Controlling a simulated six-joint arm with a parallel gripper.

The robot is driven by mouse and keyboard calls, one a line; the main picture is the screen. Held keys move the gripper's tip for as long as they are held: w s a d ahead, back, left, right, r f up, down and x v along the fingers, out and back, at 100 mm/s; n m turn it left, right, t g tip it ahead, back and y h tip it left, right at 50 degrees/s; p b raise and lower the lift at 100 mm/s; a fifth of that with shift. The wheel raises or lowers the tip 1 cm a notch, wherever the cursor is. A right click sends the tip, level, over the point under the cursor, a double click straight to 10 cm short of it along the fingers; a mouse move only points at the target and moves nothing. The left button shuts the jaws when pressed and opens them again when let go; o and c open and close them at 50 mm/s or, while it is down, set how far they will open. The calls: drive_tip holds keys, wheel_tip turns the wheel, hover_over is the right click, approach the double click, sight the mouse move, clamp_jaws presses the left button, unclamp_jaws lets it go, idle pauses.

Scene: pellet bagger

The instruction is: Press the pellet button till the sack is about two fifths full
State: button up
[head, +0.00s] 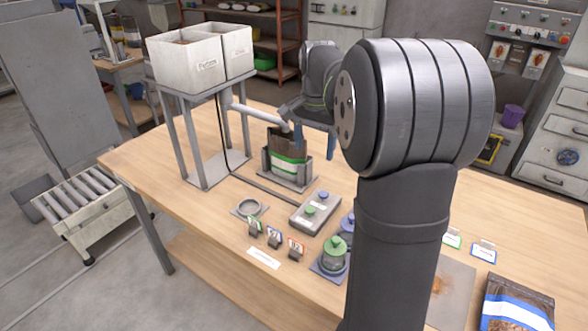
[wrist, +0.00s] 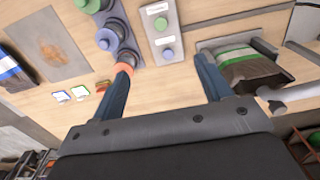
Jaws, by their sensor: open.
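The sack (head: 289,160), dark with a green and white band, stands in a grey holder under the spout (head: 262,114). It also shows in the wrist view (wrist: 250,72). Its fill level cannot be made out. The button box (head: 305,217) has a green button (head: 310,210) and a blue button (head: 323,195). In the wrist view the green button (wrist: 160,23) and blue button (wrist: 168,54) sit under small labels too small to read. My gripper (wrist: 162,65) is open and empty, above the table, its fingers apart on either side of the box in that view.
A two-bin hopper (head: 203,88) stands on a frame at the table's left. A filled bag (head: 515,307) lies front right. Bare wood shows at left.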

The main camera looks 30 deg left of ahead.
sight(310, 209)
drive_tip(key=shift+g+h, duration=0.3)
drive_tip(key=f, duration=0.3)
drive_tip(key=a+f, duration=0.1)
drive_tip(key=shift+w+a+f, duration=0.1)
drive_tip(key=shift+w+f, duration=0.3)
drive_tip(key=c, duration=1.1)
drive_tip(key=shift+f, duration=0.25)
clamp_jaws()
drive_tip(key=f, duration=1.4)
drive_tip(key=shift+s+d, duration=0.3)
drive_tip(key=shift+f, duration=0.1)
drive_tip(key=shift+f, duration=0.8)
drive_tip(key=shift+s+d+f, duration=0.15)
drive_tip(key=shift+f, duration=0.05)
idle(2.4)
